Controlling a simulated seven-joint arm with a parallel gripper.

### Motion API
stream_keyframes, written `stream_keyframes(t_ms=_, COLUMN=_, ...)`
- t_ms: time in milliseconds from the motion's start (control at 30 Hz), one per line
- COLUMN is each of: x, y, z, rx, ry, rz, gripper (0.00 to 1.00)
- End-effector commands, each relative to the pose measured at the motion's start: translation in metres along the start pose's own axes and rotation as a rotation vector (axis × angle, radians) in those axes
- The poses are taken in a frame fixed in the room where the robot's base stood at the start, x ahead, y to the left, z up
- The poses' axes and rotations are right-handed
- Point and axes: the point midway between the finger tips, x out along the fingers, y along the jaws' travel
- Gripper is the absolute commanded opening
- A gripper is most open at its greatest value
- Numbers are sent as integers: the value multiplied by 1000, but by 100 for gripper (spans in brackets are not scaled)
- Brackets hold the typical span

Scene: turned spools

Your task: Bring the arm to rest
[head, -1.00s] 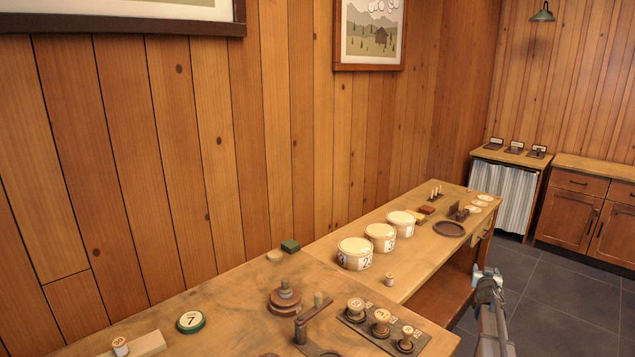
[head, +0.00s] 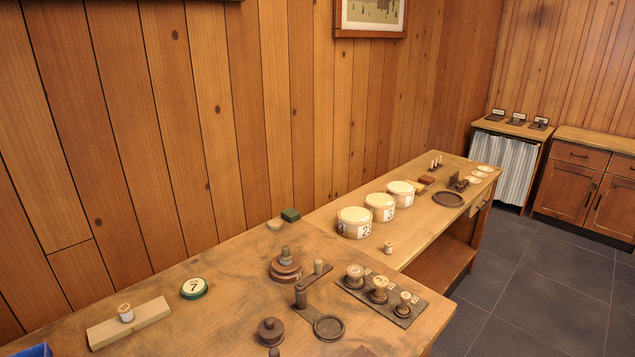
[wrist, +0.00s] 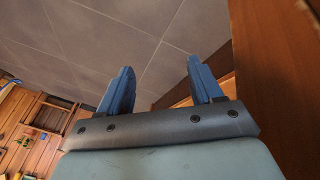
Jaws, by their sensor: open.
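My gripper (wrist: 160,88) shows only in the wrist view. Its two blue fingers stand well apart with nothing between them, so it is open and empty. Grey floor tiles lie beyond the fingertips. A wooden surface stands close along the right of that view. My arm and gripper are out of the head view.
The far bench holds white tubs (head: 380,207). Floor (head: 540,280) at right is clear.

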Motion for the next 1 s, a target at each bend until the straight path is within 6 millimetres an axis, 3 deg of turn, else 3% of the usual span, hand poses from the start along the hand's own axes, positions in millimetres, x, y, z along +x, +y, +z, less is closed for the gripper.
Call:
stream_keyframes(t_ms=33, x=-10, y=-19, z=29, rx=-15, ry=-55, rz=-20, gripper=65)
stream_keyframes(t_ms=300, x=-56, y=-94, z=169, rx=-98, ry=-374, rz=-121, gripper=65)
stream_keyframes(t_ms=500, x=-110, y=-129, z=270, rx=-174, ry=-617, rz=-190, gripper=65)
stream_keyframes(t_ms=600, x=-137, y=-138, z=311, rx=-208, ry=-725, rz=-217, gripper=65)
stream_keyframes(t_ms=800, x=-174, y=-146, z=361, rx=-254, ry=-866, rz=-252, gripper=65)
stream_keyframes(t_ms=1000, x=-175, y=-146, z=363, rx=-256, ry=-870, rz=-253, gripper=65)
